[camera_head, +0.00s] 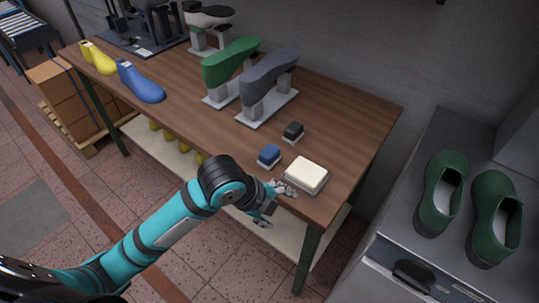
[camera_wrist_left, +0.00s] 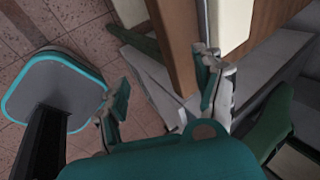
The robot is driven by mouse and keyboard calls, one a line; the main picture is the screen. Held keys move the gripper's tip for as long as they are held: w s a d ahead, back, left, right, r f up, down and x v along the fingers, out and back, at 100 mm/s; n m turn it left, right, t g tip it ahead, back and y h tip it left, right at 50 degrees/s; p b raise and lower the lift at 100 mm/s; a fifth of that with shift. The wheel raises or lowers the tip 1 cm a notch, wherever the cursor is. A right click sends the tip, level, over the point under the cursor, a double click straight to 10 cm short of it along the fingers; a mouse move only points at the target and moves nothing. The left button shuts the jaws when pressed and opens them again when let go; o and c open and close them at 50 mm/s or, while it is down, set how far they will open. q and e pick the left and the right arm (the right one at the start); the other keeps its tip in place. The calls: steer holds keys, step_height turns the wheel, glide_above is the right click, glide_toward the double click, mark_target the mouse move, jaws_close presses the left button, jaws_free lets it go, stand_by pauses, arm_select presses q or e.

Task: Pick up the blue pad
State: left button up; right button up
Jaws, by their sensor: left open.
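The blue pad (camera_head: 269,155) is a small block on a pale base, lying near the front edge of the wooden table (camera_head: 345,122). My left gripper (camera_head: 274,203) is open and empty at the table's front edge, below and apart from the blue pad. One finger is close to the cream block (camera_head: 305,174), and I cannot tell if they touch. In the left wrist view the open fingers (camera_wrist_left: 162,105) have the table edge between and beyond them, and the cream block (camera_wrist_left: 228,22) shows at the top. The blue pad does not show there. My right gripper is not in view.
A dark pad (camera_head: 293,131) lies behind the blue one. Green (camera_head: 231,62) and grey (camera_head: 268,75) shoe lasts stand on supports farther back. Blue (camera_head: 139,82) and yellow (camera_head: 98,58) lasts lie at left. Green clogs (camera_head: 441,193) rest on a grey cabinet at right.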

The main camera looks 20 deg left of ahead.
arm_select(q)
steer(key=w+a+r+m+y, duration=0.1)
steer(key=w+a+r+m, duration=0.2)
steer(key=w+r+m, duration=0.45)
steer(key=m+y, duration=0.1)
steer(key=m, duration=0.9)
glide_toward(268, 151)
steer(key=shift+g, duration=0.3)
steer(key=x, duration=0.6)
steer(key=shift+w+p, duration=0.1)
steer(key=shift+p, duration=0.25)
steer(key=shift+p+x, duration=0.4)
steer(key=shift+x, duration=2.25)
steer(key=shift+w+r, duration=0.1)
steer(key=shift+r, duration=0.05)
steer(key=c, duration=1.3)
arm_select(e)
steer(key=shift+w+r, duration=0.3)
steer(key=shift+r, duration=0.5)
